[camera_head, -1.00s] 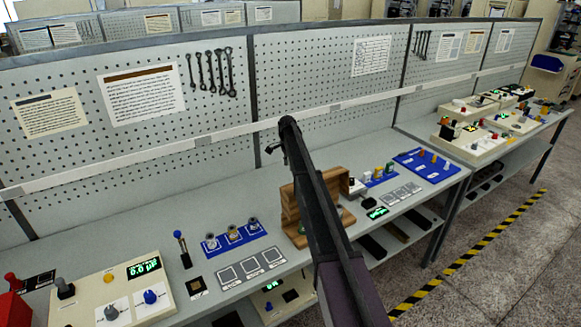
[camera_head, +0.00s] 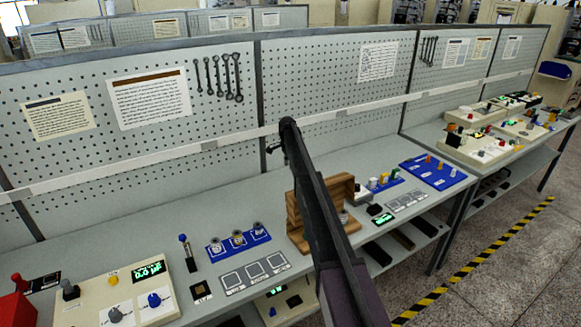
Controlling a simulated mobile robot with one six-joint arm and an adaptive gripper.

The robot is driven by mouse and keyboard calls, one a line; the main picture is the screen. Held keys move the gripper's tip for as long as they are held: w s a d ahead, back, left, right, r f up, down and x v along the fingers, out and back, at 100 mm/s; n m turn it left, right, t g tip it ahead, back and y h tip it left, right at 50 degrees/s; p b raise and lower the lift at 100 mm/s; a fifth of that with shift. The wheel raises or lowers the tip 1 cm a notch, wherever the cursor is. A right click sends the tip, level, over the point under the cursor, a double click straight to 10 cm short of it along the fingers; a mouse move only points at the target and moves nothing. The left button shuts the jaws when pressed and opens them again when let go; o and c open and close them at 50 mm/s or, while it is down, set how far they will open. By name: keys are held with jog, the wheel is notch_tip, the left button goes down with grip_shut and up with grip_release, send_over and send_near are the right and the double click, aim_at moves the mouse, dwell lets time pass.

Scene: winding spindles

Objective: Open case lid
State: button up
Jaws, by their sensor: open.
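A brown wooden box-like piece (camera_head: 296,216) stands on the grey bench, partly hidden behind my dark arm. It has upright wooden sides and a wooden base. I cannot tell whether it is the case or where its lid is. No other thing shows clearly as a case with a lid. My arm rises from the bottom of the picture across the bench. Its far end stands in front of the pegboard, left of the wooden piece's top. My gripper's fingers cannot be made out.
Left of the wooden piece are a blue tray (camera_head: 238,243) with several small parts and a cream control box (camera_head: 95,299) with knobs. To the right lies a blue board (camera_head: 434,172) with pegs. A pegboard wall (camera_head: 330,105) closes off the back. Floor is free at the lower right.

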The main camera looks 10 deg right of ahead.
jog(key=shift+w+a, duration=0.15)
jog(key=shift+w, duration=0.15)
jog(key=shift+r, duration=0.15)
dwell(0.3)
